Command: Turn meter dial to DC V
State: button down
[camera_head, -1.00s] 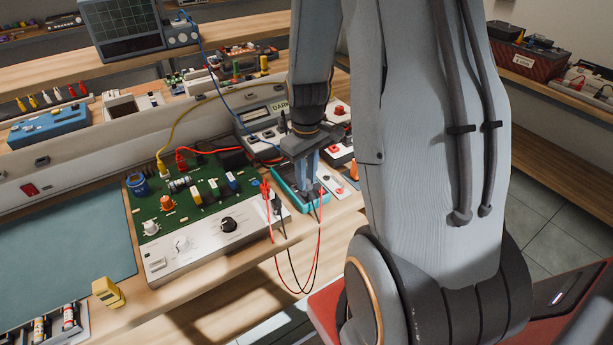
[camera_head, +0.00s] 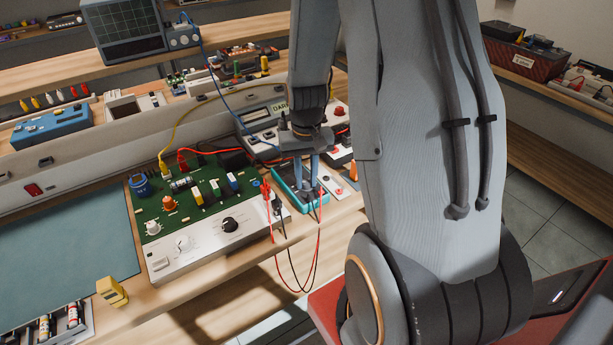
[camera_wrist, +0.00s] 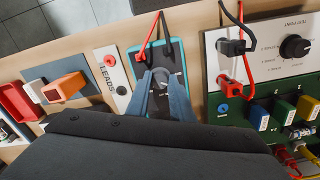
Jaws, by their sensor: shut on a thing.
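The meter (camera_head: 287,184) is a teal-edged box with a dark face, lying on the bench right of the green circuit board. It also shows in the wrist view (camera_wrist: 178,50), with a red and a black lead plugged in at its edge. My gripper (camera_head: 312,183) points down over the meter. In the wrist view its two blue-grey fingers (camera_wrist: 161,78) are closed around the meter's dial (camera_wrist: 161,75), which is mostly hidden between the fingertips. The dial's markings and pointer position are too small to read.
The green board (camera_head: 185,205) with its white knob panel stands left of the meter. A white strip marked LEADS (camera_wrist: 112,75) lies beside the meter. Red and black leads (camera_head: 318,245) hang over the bench's front edge. A yellow block (camera_head: 112,292) stands at the front left.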

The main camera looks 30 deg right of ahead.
aim_at(306, 182)
jog(key=shift+m, duration=1.1)
jog(key=c, duration=1.6)
grip_release()
jog(key=shift+o, duration=0.2)
jog(key=shift+r+b, duration=0.7)
jog(key=shift+r, duration=3.2)
